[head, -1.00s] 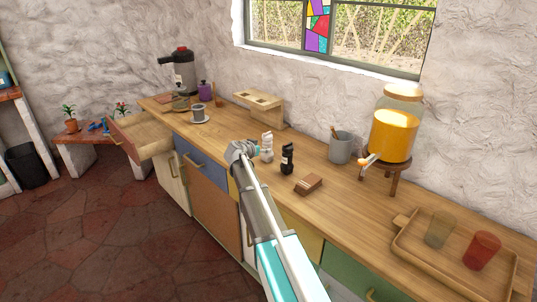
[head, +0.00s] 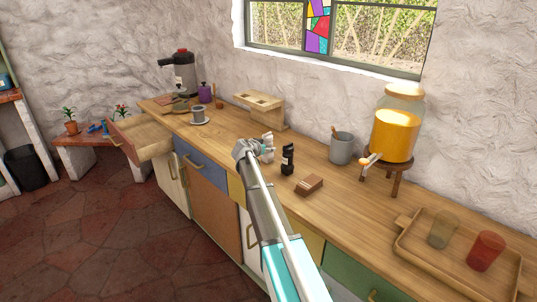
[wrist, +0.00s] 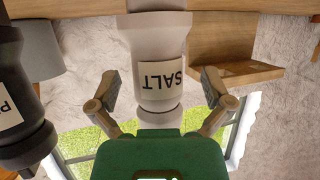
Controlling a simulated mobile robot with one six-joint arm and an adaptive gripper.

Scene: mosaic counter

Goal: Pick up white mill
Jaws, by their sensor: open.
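The white mill (head: 268,147) stands upright on the wooden counter, partly hidden behind my gripper in the head view. In the wrist view the white mill (wrist: 158,70), labelled SALT, appears upside down. My gripper (wrist: 160,90) is open, with one finger on each side of the mill's body and visible gaps to it. In the head view my gripper (head: 262,148) is right by the mill at counter height. A black mill (head: 287,158) stands just to the right; it shows at the left edge of the wrist view (wrist: 22,100).
A small brown box (head: 308,185) lies right of the black mill. A wooden stand (head: 262,105) is behind the white mill. A grey mug (head: 341,149), a juice dispenser (head: 393,130) and a tray (head: 410,243) are farther right. A cup on a saucer (head: 198,117) is left. An open drawer (head: 140,140) juts out.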

